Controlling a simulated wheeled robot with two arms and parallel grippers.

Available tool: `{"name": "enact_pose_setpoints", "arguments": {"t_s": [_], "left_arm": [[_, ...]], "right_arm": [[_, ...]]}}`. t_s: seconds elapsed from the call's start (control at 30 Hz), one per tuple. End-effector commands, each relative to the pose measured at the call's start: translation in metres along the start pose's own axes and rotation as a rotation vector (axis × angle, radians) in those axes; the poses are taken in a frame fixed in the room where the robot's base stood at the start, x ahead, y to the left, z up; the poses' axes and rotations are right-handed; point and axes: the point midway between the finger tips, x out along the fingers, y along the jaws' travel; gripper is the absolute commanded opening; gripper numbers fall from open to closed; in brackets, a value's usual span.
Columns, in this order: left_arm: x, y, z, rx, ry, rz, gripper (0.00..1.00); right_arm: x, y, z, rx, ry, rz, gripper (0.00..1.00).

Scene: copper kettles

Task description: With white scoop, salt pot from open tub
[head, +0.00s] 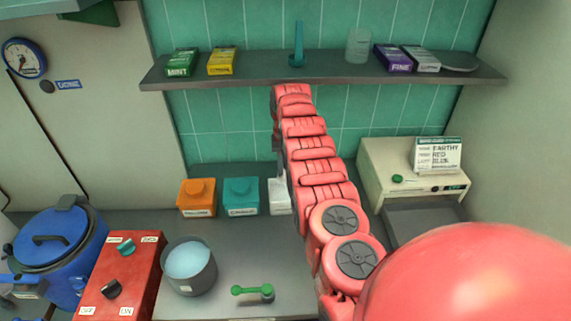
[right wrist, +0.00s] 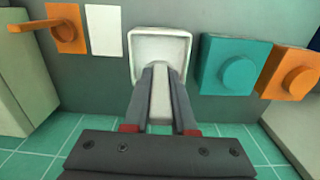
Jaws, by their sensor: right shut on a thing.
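In the right wrist view my right gripper (right wrist: 160,75) is shut on the pale handle of the white scoop (right wrist: 160,98). The handle runs down toward the open white tub (right wrist: 133,50). The scoop's bowl seems to be in the tub or over it; I cannot tell its depth or whether it holds salt. In the head view the white tub (head: 279,200) stands on the counter, partly hidden behind my right arm. The grey pot (head: 190,284) with pale blue contents stands front left. My left gripper is not in view.
Beside the tub stand a lidded teal tub (head: 241,198) and an orange tub (head: 196,199). A red control box (head: 120,275) and a blue cooker (head: 55,240) stand left. A shelf (head: 330,72) with packets runs above.

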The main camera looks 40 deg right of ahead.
Motion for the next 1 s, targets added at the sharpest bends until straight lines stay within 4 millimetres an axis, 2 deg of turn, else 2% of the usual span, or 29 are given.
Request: {"name": "enact_pose_setpoints", "arguments": {"t_s": [0.03, 0.17, 0.43, 0.6, 1.0], "left_arm": [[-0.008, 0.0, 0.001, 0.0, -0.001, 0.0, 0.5], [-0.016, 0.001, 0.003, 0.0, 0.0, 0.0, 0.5], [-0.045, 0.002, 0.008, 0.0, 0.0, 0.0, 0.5], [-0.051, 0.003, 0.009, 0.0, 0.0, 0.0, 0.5], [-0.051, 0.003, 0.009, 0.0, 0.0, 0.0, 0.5]], "right_arm": [[0.01, 0.0, 0.0, 0.0, -0.001, 0.0, 0.0], [0.024, 0.0, 0.0, -0.001, -0.001, 0.0, 0.0], [0.054, 0.0, 0.0, 0.0, 0.0, 0.0, 0.0], [0.06, 0.0, 0.0, 0.0, 0.0, 0.0, 0.0], [0.059, 0.0, 0.0, 0.0, 0.0, 0.0, 0.0]]}}
